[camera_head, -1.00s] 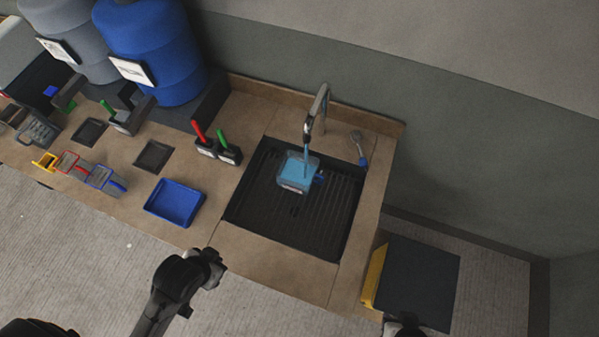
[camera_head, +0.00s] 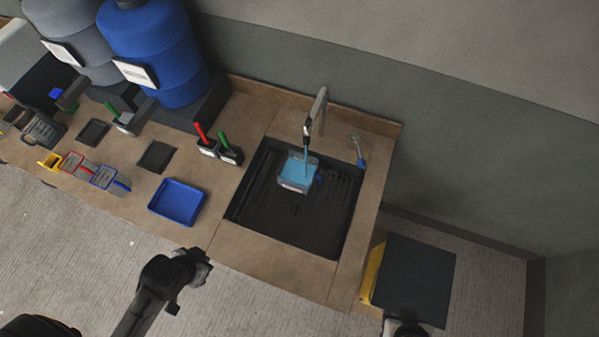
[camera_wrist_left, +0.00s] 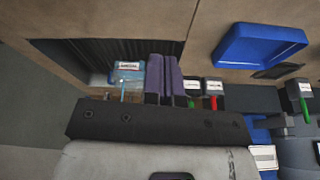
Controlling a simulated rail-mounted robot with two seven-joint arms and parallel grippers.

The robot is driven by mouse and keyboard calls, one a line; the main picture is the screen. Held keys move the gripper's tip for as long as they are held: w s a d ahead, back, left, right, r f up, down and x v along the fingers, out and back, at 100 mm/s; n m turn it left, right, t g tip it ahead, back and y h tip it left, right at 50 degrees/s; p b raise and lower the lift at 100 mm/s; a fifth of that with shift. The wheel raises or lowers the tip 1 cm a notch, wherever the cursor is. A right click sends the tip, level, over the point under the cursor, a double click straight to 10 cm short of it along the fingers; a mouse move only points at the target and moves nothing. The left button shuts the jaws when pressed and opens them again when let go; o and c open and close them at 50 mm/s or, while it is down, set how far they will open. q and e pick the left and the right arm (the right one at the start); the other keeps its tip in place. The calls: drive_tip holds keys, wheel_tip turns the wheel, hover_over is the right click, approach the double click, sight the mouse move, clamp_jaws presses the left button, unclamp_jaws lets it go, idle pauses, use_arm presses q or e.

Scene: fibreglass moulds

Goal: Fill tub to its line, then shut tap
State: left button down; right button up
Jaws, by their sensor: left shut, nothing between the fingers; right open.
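A clear tub (camera_head: 297,176) with bluish contents and a pale label stands in the dark sink (camera_head: 258,212); it also shows in the left wrist view (camera_wrist_left: 128,76). The tap (camera_head: 319,108) arches over it, and a blue stream runs down into the tub. I cannot make out the line or exact level. A lever with a blue end (camera_head: 360,152) is on the counter right of the tap. My left gripper (camera_head: 200,261) is shut and empty, in front of the counter edge, apart from the tub. My right gripper (camera_head: 404,320) is open, partly cut off at the bottom edge.
A blue tray (camera_head: 178,202) lies left of the sink. Red- and green-handled tools (camera_head: 218,148) stand in holders behind it. Blue (camera_head: 155,65) and grey (camera_head: 72,45) drums stand at the back left. A dark-topped yellow box (camera_head: 412,280) stands right of the counter.

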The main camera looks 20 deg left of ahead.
use_arm(q)
drive_tip(key=shift+a, duration=0.2)
drive_tip(key=shift+s+a+p, duration=0.3)
drive_tip(key=shift+a+p, duration=0.1)
drive_tip(key=shift+a, duration=0.2)
drive_tip(key=shift+s+a+p, duration=0.25)
drive_tip(key=shift+a+p, duration=0.2)
drive_tip(key=shift+a, duration=0.15)
drive_tip(key=shift+s+a+p, duration=0.3)
drive_tip(key=shift+a+p, duration=0.1)
drive_tip(key=shift+a, duration=0.2)
drive_tip(key=a, duration=0.1)
drive_tip(key=s+a+p, duration=0.1)
drive_tip(key=a+p, duration=0.1)
drive_tip(key=shift+s+a, duration=0.35)
